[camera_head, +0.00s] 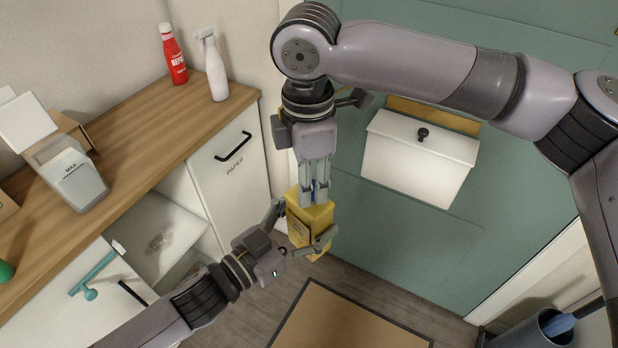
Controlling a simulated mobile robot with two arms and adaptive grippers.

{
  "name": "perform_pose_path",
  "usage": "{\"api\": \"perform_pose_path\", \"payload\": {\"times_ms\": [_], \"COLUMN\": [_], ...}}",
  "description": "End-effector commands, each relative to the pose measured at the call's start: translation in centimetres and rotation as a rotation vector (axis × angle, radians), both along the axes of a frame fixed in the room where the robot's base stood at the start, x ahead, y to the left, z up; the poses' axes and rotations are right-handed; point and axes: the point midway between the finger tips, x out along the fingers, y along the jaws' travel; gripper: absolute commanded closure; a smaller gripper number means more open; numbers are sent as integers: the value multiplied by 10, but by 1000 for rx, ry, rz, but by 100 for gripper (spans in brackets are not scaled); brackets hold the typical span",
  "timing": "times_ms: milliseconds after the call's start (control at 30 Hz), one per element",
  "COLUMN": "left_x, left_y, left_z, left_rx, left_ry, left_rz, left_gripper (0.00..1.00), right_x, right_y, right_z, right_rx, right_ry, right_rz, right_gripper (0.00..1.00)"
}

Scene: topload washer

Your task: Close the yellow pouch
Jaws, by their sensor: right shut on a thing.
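The yellow pouch (310,222) is a boxy yellow pack with print on its front, held roughly upright above the floor in the middle of the view. My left gripper (300,228) comes from the lower left, with one finger on either side of the pouch, and is shut on it. My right gripper (315,195) points down from above, its fingers close together at the pouch's top. A small blue piece (315,188) shows between these fingers. The fingers partly hide the pouch's top, so I cannot tell whether it is open or closed.
A wooden counter (150,120) with a red bottle (173,54), a white spray bottle (215,68) and a white and grey container (70,175) is on the left. A white box (418,160) hangs on the green door (400,240). A bin (535,333) stands lower right, beyond a brown mat (345,322).

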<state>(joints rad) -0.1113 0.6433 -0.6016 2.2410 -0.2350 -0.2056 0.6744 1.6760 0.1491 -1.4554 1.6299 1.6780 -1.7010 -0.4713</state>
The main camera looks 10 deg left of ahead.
Motion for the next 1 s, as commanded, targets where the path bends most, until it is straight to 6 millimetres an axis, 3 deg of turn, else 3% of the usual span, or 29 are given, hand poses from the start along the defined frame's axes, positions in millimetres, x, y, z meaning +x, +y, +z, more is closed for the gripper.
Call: {"api": "perform_pose_path", "payload": {"times_ms": [100, 133, 467, 800, 1000], "left_x": [-1, -1, -1, 0, 0], "left_y": [-1, -1, -1, -1, -1], "left_z": [4, 4, 4, 4, 4], "left_rx": [-5, -5, -4, -4, -4], "left_ry": [-9, -9, -8, -8, -8], "left_rz": [-5, -5, -4, -3, -3], "left_gripper": [100, 100, 100, 100, 100], "right_x": [1, 1, 1, 1, 1], "right_y": [0, 0, 0, 0, 1], "right_z": [1, 1, 1, 3, 30], "right_rx": [2, 2, 1, 1, 3], "right_ry": [-4, -4, -2, -2, -5], "right_rz": [-2, -2, -1, -1, -1], "right_gripper": [100, 72, 50, 50, 50]}}
